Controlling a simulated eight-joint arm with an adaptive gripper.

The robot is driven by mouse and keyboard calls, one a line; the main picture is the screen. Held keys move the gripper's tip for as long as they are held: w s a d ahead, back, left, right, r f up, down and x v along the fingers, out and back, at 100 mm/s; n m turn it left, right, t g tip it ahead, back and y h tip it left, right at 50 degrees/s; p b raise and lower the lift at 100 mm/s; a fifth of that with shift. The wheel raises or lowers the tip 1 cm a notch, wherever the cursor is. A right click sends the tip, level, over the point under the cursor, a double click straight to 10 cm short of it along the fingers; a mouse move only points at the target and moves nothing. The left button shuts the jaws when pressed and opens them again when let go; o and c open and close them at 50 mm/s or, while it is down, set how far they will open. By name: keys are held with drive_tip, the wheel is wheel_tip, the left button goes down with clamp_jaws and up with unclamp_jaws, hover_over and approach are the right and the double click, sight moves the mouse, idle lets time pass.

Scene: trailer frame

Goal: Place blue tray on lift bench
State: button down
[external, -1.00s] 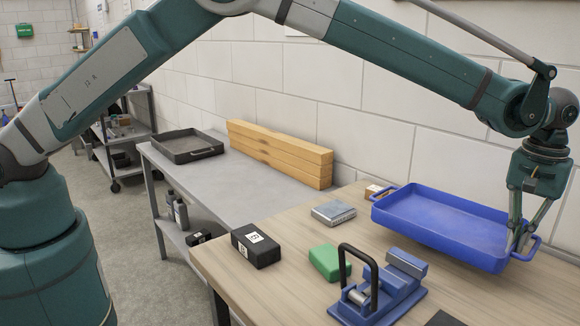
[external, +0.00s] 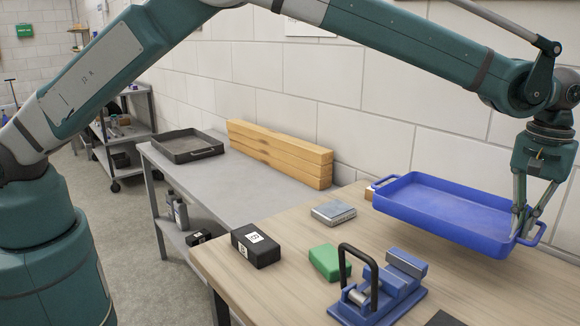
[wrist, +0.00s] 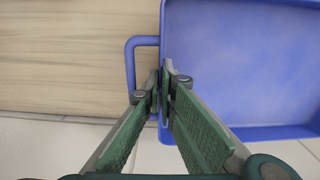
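The blue tray (external: 445,207) is at the right, above the wooden-topped bench (external: 290,288), tilted a little in the external view. My gripper (external: 522,230) is shut on the tray's right end wall beside its handle. In the wrist view the fingers (wrist: 163,95) pinch the tray wall, with the tray's inside (wrist: 245,60) to the right and its looped handle (wrist: 130,65) to the left. The tray is empty. A grey metal bench (external: 235,180) stands to the left of the wooden one; no label shows which is the lift bench.
Stacked wooden beams (external: 280,155) and a dark tray (external: 185,147) occupy the grey bench; its middle and front are clear. A metal case (external: 333,212), green block (external: 326,262), black box (external: 257,246) and blue vise (external: 385,290) stand on the wooden bench. A wall runs behind.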

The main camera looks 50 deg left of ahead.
idle(0.4)
wheel_tip(320, 180, up, 5)
drive_tip(key=shift+r, duration=0.1)
drive_tip(key=w+a+r+b, duration=0.1)
drive_tip(key=w+a, duration=0.1)
drive_tip(key=a, duration=1.7)
drive_tip(key=w+a+r, duration=0.1)
drive_tip(key=w+a, duration=0.2)
drive_tip(key=a, duration=1.6)
drive_tip(key=s+a, duration=0.3)
drive_tip(key=a, duration=0.7)
drive_tip(key=s+a, duration=0.3)
drive_tip(key=a, duration=0.7)
drive_tip(key=s+a+f+b, duration=0.1)
drive_tip(key=s+a, duration=0.4)
drive_tip(key=a, duration=0.2)
drive_tip(key=s+a+f, duration=0.1)
drive_tip(key=s+a, duration=0.5)
drive_tip(key=a, duration=0.2)
wheel_tip(320, 180, down, 13)
drive_tip(key=shift+w, duration=0.25)
